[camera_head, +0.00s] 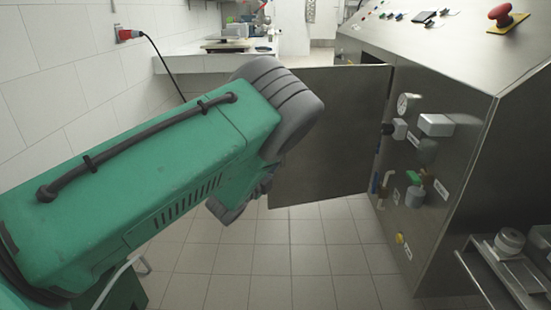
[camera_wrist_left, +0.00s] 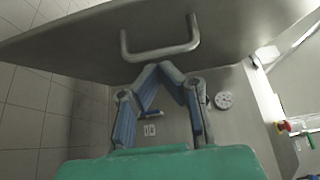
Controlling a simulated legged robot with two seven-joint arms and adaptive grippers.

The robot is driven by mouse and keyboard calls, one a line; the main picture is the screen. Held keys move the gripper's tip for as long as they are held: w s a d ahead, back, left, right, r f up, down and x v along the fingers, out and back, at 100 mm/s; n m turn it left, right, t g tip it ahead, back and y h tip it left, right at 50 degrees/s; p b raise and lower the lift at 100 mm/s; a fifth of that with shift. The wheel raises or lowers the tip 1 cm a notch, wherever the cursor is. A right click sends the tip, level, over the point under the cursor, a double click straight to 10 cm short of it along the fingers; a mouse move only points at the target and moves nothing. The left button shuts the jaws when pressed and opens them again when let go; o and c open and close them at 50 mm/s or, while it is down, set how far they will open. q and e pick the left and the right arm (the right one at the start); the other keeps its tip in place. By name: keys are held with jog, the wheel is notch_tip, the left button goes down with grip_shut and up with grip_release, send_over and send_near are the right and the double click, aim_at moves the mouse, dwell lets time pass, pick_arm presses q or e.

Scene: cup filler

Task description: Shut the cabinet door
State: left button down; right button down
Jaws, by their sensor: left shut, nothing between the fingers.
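The metal cabinet door (camera_head: 335,135) stands open in the head view, swung out to the left from the steel machine (camera_head: 455,130). Its far part is behind my left arm. In the left wrist view the door (camera_wrist_left: 85,40) spans the top, with a U-shaped metal handle (camera_wrist_left: 160,52) on its face. My left gripper (camera_wrist_left: 160,68) is shut and empty, its fingertips close below the handle. I cannot tell whether they touch it. In the head view the gripper is mostly hidden behind my green arm. My right gripper is not in view.
A gauge (camera_head: 407,103), valves and knobs sit on the machine's front. A red emergency button (camera_head: 500,14) is on its top. A small shelf with round parts (camera_head: 509,241) is at lower right. The tiled floor (camera_head: 300,245) below the door is clear. A white tiled wall (camera_head: 60,60) stands left.

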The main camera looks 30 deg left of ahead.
pick_arm(q)
jog(key=w+a+b, duration=0.1)
jog(key=w+a, duration=0.2)
jog(key=w, duration=0.2)
jog(key=shift+a, duration=0.15)
jog(key=shift+w+f, duration=0.1)
